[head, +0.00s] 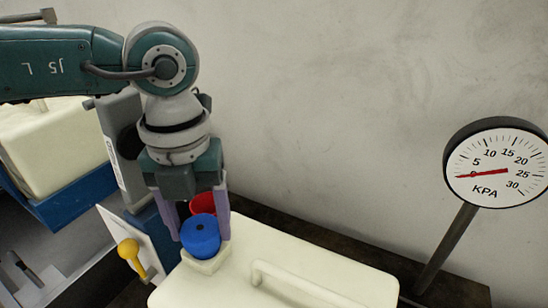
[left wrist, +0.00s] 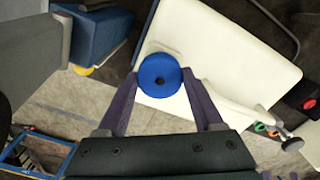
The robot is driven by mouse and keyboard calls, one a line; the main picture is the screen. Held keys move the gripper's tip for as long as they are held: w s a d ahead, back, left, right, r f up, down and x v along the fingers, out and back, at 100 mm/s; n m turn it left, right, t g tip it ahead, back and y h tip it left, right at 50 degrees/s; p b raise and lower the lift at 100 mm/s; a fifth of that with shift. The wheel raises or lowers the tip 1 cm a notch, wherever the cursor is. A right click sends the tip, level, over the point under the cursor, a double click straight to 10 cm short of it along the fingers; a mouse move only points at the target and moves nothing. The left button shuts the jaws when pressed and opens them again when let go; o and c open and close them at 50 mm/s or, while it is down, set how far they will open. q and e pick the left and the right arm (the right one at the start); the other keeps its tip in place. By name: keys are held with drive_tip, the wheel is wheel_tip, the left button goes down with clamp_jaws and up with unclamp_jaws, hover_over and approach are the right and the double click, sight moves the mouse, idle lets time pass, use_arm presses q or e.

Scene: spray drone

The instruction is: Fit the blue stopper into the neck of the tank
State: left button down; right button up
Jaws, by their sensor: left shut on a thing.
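The neck is hidden there. My right gripper is not in view.
A red round part (head: 203,203) is behind the stopper. A pressure gauge (head: 496,163) on a post stands at the right, its needle near 0. Another cream tank (head: 50,150) in a blue holder stands at the far left. A wall is behind.

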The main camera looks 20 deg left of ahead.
sight(200, 228)
use_arm(q)
drive_tip(key=shift+f+b, duration=0.6)
drive_tip(key=shift+f, duration=0.2)
unclamp_jaws()
drive_tip(key=shift+r, duration=0.15)
wheel_tip(200, 228, up, 10)
drive_tip(key=shift+f+b, duration=0.1)
drive_tip(key=shift+b, duration=0.45)
